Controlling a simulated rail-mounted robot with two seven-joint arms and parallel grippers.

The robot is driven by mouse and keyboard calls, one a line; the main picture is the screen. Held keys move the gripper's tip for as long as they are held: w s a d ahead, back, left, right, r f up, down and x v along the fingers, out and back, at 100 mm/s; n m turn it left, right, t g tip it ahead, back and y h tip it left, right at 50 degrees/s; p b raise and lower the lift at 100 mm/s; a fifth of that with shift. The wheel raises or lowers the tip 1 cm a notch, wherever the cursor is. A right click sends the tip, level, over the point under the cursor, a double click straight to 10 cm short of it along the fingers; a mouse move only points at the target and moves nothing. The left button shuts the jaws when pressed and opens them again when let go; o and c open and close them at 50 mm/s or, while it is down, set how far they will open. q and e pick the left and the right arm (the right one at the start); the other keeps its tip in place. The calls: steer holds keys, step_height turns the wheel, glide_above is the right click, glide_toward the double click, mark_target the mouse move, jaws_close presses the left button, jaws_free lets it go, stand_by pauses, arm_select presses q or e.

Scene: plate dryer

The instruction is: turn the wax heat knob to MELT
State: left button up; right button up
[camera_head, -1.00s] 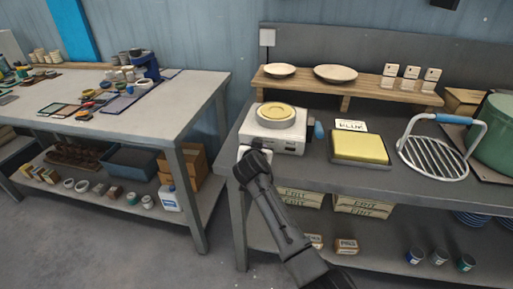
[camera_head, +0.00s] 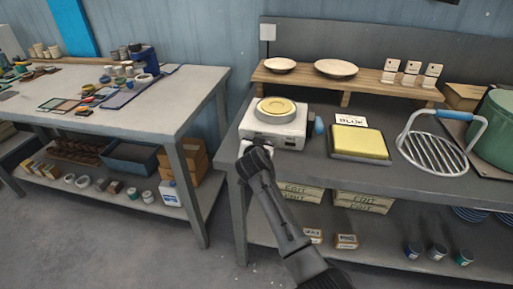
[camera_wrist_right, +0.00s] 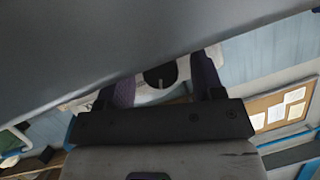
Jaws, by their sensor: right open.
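The white wax heater (camera_head: 274,133) stands at the left end of the right-hand bench, with a round yellow-topped pan on it. In the right wrist view, its black heat knob (camera_wrist_right: 160,75) with a pale pointer mark sits on a white face. My right gripper (camera_wrist_right: 164,80) is open, with one finger on each side of the knob and visible gaps between. In the head view my right gripper (camera_head: 243,151) is at the heater's front left corner, and the knob is hidden there. The knob's lettering cannot be read. My left gripper is out of view.
A yellow block on a tray (camera_head: 360,146) lies right of the heater, then a wire rack (camera_head: 433,154) with a blue handle and a green pot (camera_head: 497,135). A wooden shelf (camera_head: 345,87) with dishes stands behind. Floor is clear between the benches.

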steer(key=shift+s+r+p, duration=0.25)
steer(key=shift+s+p, duration=0.05)
steer(key=shift+s, duration=0.1)
steer(key=p+v, duration=0.5)
steer(key=v, duration=0.7)
steer(key=shift+s, duration=0.4)
steer(key=shift+r, duration=0.1)
